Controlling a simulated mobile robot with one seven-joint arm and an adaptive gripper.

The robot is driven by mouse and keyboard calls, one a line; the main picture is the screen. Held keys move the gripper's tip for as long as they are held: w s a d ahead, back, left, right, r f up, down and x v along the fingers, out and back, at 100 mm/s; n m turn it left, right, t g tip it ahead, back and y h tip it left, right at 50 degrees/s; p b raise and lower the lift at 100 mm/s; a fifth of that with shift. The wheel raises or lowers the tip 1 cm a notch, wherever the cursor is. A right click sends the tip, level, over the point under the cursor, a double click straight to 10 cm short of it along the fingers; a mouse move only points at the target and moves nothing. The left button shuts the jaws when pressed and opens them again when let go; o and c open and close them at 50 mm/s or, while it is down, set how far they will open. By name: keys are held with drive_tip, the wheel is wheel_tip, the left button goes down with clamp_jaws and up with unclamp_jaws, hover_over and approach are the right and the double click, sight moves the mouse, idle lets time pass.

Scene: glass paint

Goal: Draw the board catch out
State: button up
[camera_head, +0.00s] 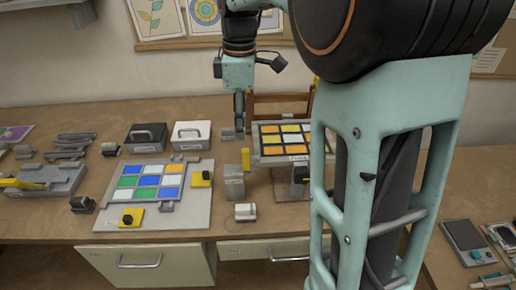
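A board with yellow and orange panes (257,152) sits tilted on a wooden stand (256,108), partly hidden by my arm at its right. A small grey piece (229,134) is at the board's upper left; I cannot tell whether it is the board catch. A dark fitting with a grey plate (299,181) is at the board's front edge. My gripper (239,121) points down just above the small grey piece, left of the stand. Its fingers are seen edge-on, so I cannot tell whether they are open or touch that piece.
A grey board (185,212) with blue, green and white panes and yellow clamps lies left of centre. A grey upright block (233,187) stands between the boards. A black box (146,139) and a white box (191,135) stand behind. Tools crowd the far left.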

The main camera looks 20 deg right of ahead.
sight(245, 150)
drive_tip(key=shift+s+d+f+n, duration=0.2)
drive_tip(key=shift+s+d+n, duration=0.05)
drive_tip(key=shift+d+n, duration=0.1)
drive_tip(key=shift+f, duration=0.25)
wheel_tip(245, 150, down, 10)
drive_tip(key=shift+f, duration=0.1)
clamp_jaws()
